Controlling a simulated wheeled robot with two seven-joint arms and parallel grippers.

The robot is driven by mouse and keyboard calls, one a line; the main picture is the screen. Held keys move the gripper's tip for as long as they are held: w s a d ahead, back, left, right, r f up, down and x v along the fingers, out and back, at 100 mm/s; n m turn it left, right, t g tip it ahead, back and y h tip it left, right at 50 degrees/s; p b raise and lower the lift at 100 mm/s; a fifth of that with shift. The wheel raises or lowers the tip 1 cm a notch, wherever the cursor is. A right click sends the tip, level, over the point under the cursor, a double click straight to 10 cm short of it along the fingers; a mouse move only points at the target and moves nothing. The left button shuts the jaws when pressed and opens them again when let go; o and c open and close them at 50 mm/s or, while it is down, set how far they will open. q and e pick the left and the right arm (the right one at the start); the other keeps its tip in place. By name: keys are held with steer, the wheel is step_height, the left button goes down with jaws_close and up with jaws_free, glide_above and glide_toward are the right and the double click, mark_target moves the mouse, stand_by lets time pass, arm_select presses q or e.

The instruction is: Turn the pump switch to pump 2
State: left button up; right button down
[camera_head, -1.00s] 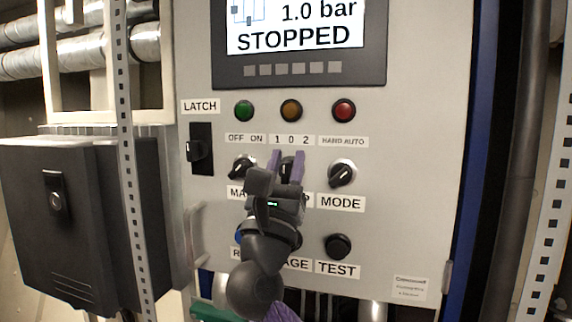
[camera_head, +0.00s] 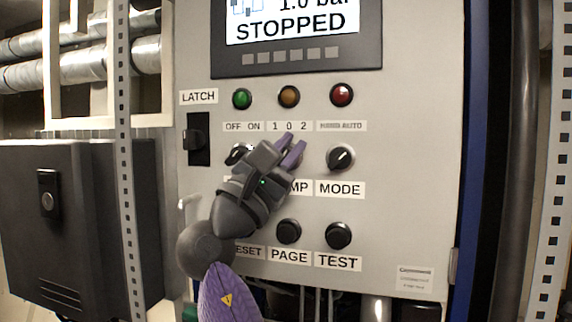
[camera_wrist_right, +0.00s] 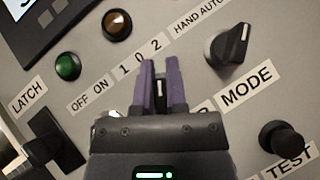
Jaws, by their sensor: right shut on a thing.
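The pump switch (camera_wrist_right: 158,91) is a dark knob below the "1 0 2" label (camera_head: 289,127), between the main switch and the mode switch. My right gripper (camera_head: 292,150) is shut on it, with one purple finger on each side; the fingers also show in the wrist view (camera_wrist_right: 161,82). In the head view the gripper and fingers lean up and to the right, towards the 2. The gripper hides most of the knob and part of the "PUMP" label (camera_head: 300,188), so the knob's exact pointer position cannot be told. My left gripper is not in view.
The mode switch (camera_head: 341,158) is close on the right. The main switch (camera_head: 237,154) is partly covered on the left. The page button (camera_head: 288,232) and test button (camera_head: 338,236) sit below. The latch (camera_head: 194,140) is further left. The screen (camera_head: 290,22) reads STOPPED.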

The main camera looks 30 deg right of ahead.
steer(key=shift+d+f+m+g+y, duration=0.15)
steer(key=shift+m+g+y, duration=0.1)
steer(key=shift+m+g, duration=0.8)
steer(key=shift+a+f+m+g+y, duration=0.1)
steer(key=shift+m+g+y, duration=0.15)
steer(key=shift+m+g, duration=0.75)
steer(key=shift+d+m, duration=0.1)
steer(key=shift+m, duration=0.35)
steer(key=c, duration=0.7)
jaws_free()
steer(key=shift+w, duration=0.1)
steer(key=shift+o, duration=0.2)
steer(key=b+v, duration=0.3)
steer(key=v, duration=0.7)
